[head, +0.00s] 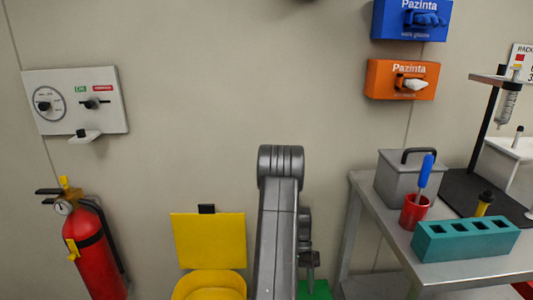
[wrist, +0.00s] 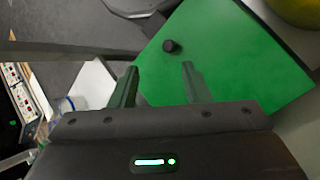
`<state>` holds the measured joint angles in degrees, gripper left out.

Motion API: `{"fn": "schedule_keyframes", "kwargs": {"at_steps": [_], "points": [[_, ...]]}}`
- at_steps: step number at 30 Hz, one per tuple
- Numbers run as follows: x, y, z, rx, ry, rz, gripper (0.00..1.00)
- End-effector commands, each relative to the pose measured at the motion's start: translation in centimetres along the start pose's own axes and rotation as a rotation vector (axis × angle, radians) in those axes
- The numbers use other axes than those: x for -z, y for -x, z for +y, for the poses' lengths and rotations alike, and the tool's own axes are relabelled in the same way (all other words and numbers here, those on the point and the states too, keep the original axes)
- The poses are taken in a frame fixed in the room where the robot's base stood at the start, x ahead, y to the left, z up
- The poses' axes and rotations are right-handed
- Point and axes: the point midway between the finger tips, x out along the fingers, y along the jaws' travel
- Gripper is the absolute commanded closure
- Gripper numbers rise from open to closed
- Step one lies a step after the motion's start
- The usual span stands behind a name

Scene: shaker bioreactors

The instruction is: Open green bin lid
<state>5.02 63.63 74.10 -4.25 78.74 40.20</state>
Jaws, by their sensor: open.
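The green bin lid (wrist: 232,55) fills the upper middle and right of the wrist view as a flat green panel. A small dark knob (wrist: 171,46) sits close to its left edge. My gripper (wrist: 160,72) is open and empty, its two fingers apart over the lid's near left part, with the knob just beyond the fingertips. I cannot tell whether the fingers touch the lid. In the head view only a small green patch of the bin (head: 316,290) shows at the bottom edge; my arm hides the rest.
A yellow bin (head: 208,284) with its lid (head: 208,240) raised stands left of my arm. A red fire extinguisher (head: 92,250) is farther left. A metal table (head: 440,268) with a teal rack (head: 466,239) and a red cup (head: 414,211) stands right.

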Motion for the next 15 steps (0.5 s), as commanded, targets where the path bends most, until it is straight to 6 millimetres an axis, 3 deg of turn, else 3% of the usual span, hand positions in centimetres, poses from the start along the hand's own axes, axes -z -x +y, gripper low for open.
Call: {"fn": "schedule_keyframes", "kwargs": {"at_steps": [15], "points": [[-0.15, -0.67, 0.18, 0.029, 0.0, 0.029, 0.57]]}}
